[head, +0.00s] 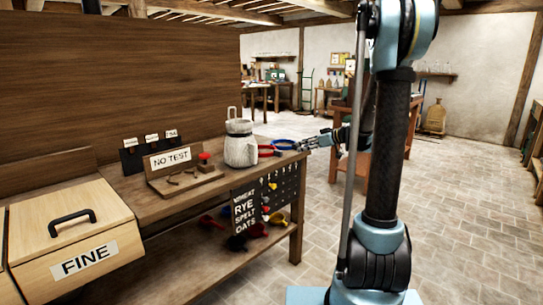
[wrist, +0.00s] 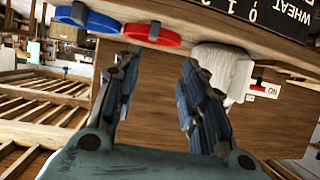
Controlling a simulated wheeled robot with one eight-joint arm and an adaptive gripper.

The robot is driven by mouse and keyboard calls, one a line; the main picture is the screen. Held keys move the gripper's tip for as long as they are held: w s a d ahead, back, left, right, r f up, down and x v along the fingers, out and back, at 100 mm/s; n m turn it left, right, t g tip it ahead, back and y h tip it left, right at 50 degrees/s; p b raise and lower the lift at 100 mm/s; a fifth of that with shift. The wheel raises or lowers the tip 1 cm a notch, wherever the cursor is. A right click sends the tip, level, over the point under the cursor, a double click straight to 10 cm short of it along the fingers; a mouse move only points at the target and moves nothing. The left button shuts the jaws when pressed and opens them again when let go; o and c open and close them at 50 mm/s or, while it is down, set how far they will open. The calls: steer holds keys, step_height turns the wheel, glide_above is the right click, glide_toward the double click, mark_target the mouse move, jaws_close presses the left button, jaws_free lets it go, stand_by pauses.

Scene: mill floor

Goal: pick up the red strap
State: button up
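The red strap (head: 268,152) is a small ring lying on the wooden bench top, between a pale sack (head: 240,146) and a blue strap (head: 284,142). In the wrist view, which looks upside down, the red strap (wrist: 150,35) is at the top, just beyond my fingertips, and the blue strap (wrist: 92,19) is left of it. My gripper (wrist: 160,62) is open, with nothing between its fingers. In the head view my gripper (head: 308,145) is at the bench's right end, close to the blue strap.
The sack (wrist: 225,70) is close to the right finger in the wrist view. A grain board (head: 258,201) hangs at the bench front. Open stone floor (head: 470,210) is at the right.

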glide_toward(278, 151)
steer(key=x, duration=0.5)
steer(key=shift+w+x, duration=0.25)
steer(key=shift+x, duration=2.3)
steer(key=shift+d+r, duration=0.1)
steer(key=shift+r, duration=0.1)
jaws_close()
